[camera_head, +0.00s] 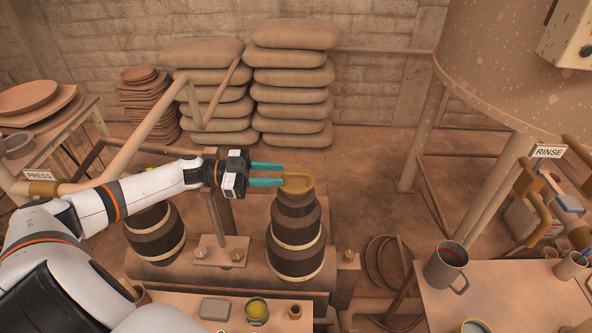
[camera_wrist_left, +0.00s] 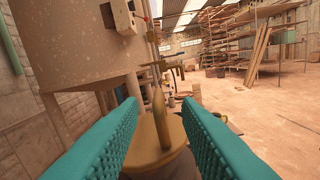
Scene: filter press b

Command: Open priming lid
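The priming lid (camera_head: 298,184) is a brass-yellow cap on top of a dark, banded, barrel-like body (camera_head: 295,232). In the left wrist view the lid (camera_wrist_left: 150,158) shows as a round disc with an upright handle (camera_wrist_left: 161,118). My left gripper (camera_head: 282,175) reaches in from the left with its teal fingers level at the lid. In the wrist view its fingers (camera_wrist_left: 158,125) are wide apart, one on each side of the handle, with visible gaps. My right gripper is not in view.
A second banded barrel (camera_head: 155,232) stands to the left, partly behind my arm. A low front table (camera_head: 175,308) holds small pots. A right table (camera_head: 530,295) carries a grey mug (camera_head: 446,265). A RINSE sign (camera_head: 549,152) and a large tank (camera_head: 520,75) stand at right.

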